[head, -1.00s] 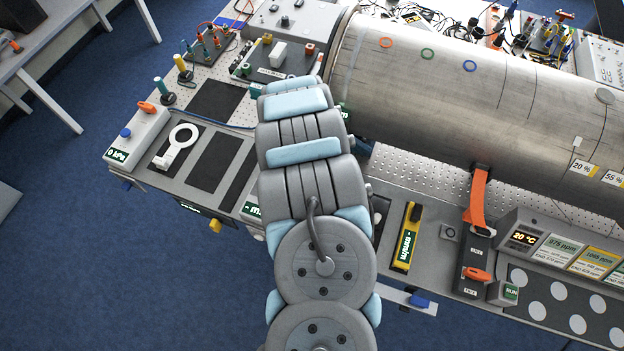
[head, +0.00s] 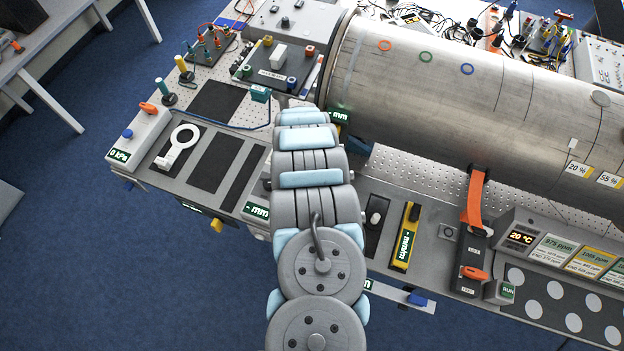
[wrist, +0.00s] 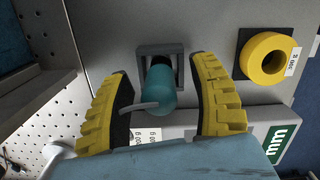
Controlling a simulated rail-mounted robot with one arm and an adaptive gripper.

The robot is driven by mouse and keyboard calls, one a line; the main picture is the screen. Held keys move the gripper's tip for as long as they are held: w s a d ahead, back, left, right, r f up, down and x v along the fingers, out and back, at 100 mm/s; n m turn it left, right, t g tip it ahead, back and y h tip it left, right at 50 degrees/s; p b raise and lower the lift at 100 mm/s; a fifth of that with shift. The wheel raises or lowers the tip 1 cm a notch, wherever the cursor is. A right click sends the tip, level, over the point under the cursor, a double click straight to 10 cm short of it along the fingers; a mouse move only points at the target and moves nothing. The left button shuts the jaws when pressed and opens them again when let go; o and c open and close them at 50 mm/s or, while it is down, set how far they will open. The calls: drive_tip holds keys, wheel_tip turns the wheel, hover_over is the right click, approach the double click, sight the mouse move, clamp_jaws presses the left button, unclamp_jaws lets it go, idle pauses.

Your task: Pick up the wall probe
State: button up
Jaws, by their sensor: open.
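In the wrist view a teal cylinder, seemingly the wall probe (wrist: 160,87), sits in a square grey holder (wrist: 174,50) on a grey panel. A thin grey cable or loop (wrist: 135,109) runs from its near end to the left. My gripper (wrist: 161,68) is open, with one yellow ridged finger on each side of the teal cylinder. A gap shows on both sides, so neither finger seems to touch it. In the head view my arm covers the gripper and this spot.
A yellow ring (wrist: 268,62) with a label is right of the holder. A green mm display (wrist: 281,142) is at the lower right. In the head view a large steel pipe (head: 450,95) lies behind my arm. A white magnifier-like ring (head: 177,147) rests to the left.

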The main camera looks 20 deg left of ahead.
drive_tip(key=shift+f, duration=0.3)
clamp_jaws()
idle(0.3)
drive_tip(key=shift+r, duration=0.1)
